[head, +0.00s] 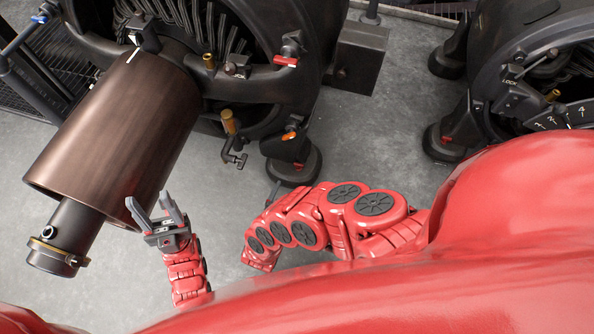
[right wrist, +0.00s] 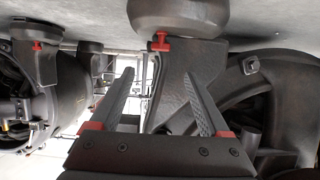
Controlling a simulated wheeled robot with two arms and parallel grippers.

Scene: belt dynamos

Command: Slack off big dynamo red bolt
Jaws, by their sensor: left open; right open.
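The big dynamo (head: 225,95) is a dark machine with a wide brown drum, at the left of the head view. A small red bolt (head: 298,165) shows on its foot, beside my right arm. In the right wrist view, which shows the floor at the top, a red T-shaped bolt (right wrist: 160,42) sits by a round foot, beyond and between the fingertips, apart from them. My right gripper (right wrist: 159,73) is open and empty; in the head view my arm mostly hides it. My left gripper (head: 147,198) is open and empty by the drum's lower end.
A second dark machine (head: 540,80) stands at the right, with a red bolt (head: 446,139) on its foot. The big dynamo also carries a red-handled fitting (head: 286,61) and an orange one (head: 290,135). Grey floor (head: 375,130) is clear between the machines.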

